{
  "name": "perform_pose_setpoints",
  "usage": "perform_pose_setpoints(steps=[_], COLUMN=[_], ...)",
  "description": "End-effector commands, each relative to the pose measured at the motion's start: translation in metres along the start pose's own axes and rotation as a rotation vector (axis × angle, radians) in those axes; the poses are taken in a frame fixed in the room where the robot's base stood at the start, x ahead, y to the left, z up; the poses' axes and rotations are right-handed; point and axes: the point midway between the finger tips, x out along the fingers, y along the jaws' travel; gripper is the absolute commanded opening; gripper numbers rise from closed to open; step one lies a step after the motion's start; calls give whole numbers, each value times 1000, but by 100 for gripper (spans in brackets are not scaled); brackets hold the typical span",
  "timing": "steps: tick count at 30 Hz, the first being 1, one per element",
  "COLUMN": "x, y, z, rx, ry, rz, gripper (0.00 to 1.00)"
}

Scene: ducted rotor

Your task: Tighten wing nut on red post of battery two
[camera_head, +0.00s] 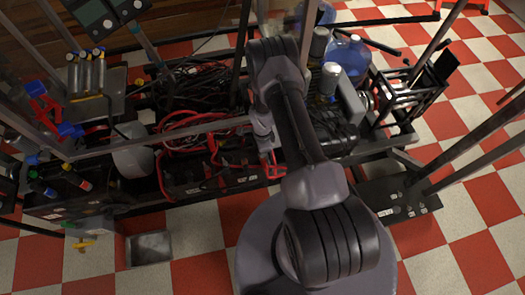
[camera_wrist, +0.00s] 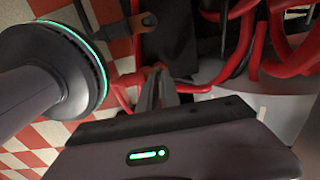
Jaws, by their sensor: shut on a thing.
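My gripper (camera_wrist: 160,80) reaches away from the wrist in the wrist view, its two narrow fingers close together. The fingertips are at a red cable end (camera_wrist: 152,70) beside a black battery. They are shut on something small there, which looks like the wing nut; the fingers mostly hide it. In the head view my arm covers the fingertips. Black batteries (camera_head: 200,183) sit in a row on the low frame, with red cables (camera_head: 168,150) running over them. I cannot tell which battery is battery two.
Red and black cables (camera_wrist: 245,50) crowd the fingers in the wrist view. Metal frame bars (camera_head: 175,137) cross the head view. A blue jug (camera_head: 349,58) stands behind at right. A grey open bin (camera_head: 148,248) lies on the checkered floor at lower left.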

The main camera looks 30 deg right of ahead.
Motion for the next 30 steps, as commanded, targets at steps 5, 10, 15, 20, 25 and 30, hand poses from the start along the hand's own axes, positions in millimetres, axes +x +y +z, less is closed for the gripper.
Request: perform_pose_setpoints(steps=[5, 10, 15, 20, 25, 30], x=[-2, -2, -2, -1, -1, -15], y=[-2, -2, -2, -1, -1, -1], z=[0, 0, 0, 0, 0, 0], rx=[11, 12, 11, 11, 10, 10], ry=[0, 0, 0, 0, 0, 0], rz=[-4, -5, -5, -3, -2, -2], gripper=[0, 0, 14, 29, 29, 29])
